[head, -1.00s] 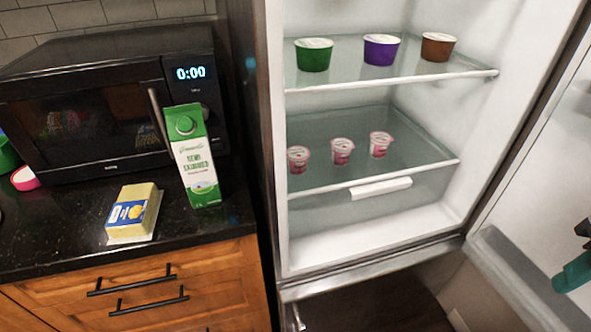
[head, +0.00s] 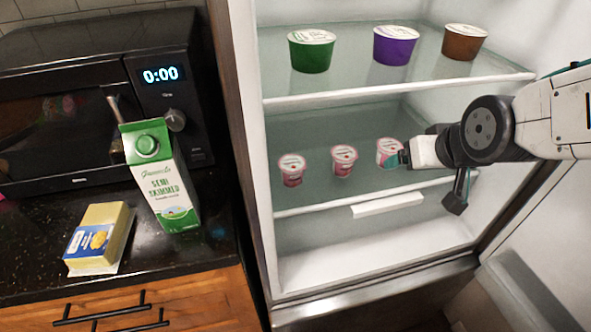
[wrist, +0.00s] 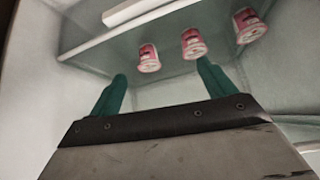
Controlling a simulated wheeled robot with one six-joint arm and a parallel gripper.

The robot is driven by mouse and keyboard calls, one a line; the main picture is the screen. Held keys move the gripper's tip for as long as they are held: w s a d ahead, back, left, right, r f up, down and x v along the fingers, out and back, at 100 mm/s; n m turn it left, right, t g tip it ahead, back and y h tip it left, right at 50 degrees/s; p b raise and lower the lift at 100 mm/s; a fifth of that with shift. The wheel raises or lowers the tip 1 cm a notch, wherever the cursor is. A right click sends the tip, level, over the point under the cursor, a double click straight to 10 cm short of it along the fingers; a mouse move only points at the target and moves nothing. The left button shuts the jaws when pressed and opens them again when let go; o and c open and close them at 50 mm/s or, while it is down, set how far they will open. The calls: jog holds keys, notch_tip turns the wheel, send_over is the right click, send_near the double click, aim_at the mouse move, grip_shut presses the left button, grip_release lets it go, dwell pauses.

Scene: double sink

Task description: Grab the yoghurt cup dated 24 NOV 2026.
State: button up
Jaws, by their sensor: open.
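Three small pink-and-white yoghurt cups stand in a row on the fridge's middle shelf: a left cup (head: 292,171), a middle cup (head: 343,160) and a right cup (head: 388,146). No date can be read on any of them. My gripper (head: 404,156) reaches in from the right, close beside the right cup and partly overlapping it in the head view. The wrist view is upside down. There my gripper (wrist: 162,70) is open and empty, its two teal fingers apart. The right cup (wrist: 149,58) appears beyond and between the fingertips; the middle cup (wrist: 193,43) and left cup (wrist: 248,25) lie farther right.
The upper shelf (head: 400,88) holds a green tub (head: 312,52), a purple tub (head: 395,46) and a brown tub (head: 465,43). A white tag (head: 388,205) hangs on the middle shelf's front edge. A milk carton (head: 160,180), butter (head: 98,238) and microwave (head: 70,110) are left.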

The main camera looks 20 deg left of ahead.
jog(key=w+a+f+n+t+y, duration=0.15)
jog(key=a+f, duration=0.25)
jog(key=a, duration=0.6)
jog(key=n+t+y, duration=0.2)
jog(key=y, duration=0.2)
send_near(291, 162)
jog(key=shift+x, duration=1.2)
jog(key=shift+w+a+f, duration=0.15)
jog(key=shift+a+f, duration=0.05)
jog(key=x, duration=0.7)
jog(key=shift+w, duration=0.1)
jog(key=c, duration=1.1)
